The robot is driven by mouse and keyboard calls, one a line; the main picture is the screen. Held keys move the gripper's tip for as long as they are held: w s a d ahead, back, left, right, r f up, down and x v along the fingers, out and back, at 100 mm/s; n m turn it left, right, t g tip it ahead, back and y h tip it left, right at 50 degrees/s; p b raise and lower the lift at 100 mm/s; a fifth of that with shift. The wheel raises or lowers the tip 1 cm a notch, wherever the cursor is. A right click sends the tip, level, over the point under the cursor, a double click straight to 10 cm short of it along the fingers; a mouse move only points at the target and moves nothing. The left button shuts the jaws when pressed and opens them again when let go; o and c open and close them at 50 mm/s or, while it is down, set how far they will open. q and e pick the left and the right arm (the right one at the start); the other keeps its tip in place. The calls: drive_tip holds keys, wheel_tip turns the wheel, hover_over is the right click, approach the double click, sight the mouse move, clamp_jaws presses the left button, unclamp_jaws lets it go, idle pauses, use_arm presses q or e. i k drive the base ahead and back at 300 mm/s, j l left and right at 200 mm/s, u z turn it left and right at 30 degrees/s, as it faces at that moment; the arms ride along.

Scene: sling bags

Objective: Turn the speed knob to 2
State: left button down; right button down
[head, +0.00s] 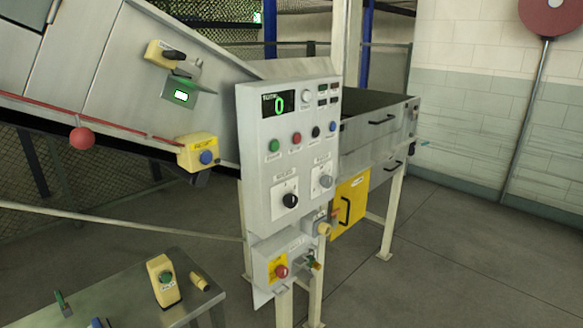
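A grey control panel (262,170) stands in the middle of the head view. On its lower half are two rotary knobs on white plates: a black knob (290,200) at the left and a grey knob (326,181) at the right. The labels above both are too small to read, so I cannot tell which is the speed knob or what either is set to. A display (279,103) at the panel's top shows a green 0. Neither of my grippers is in view.
Green, red, black and blue buttons sit above the knobs. A lower box carries a red button (281,271) on yellow. A sloped conveyor housing (110,75) is at the left. A metal table (125,300) with small parts stands at the front left. The floor at the right is clear.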

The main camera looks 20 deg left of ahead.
sight(290, 200)
drive_tip(key=u, duration=0.75)
drive_tip(key=k, duration=0.35)
drive_tip(key=i+l+u, duration=0.1)
drive_tip(key=l, duration=0.25)
drive_tip(key=i+l, duration=0.1)
drive_tip(key=l, duration=0.2)
drive_tip(key=u, duration=0.05)
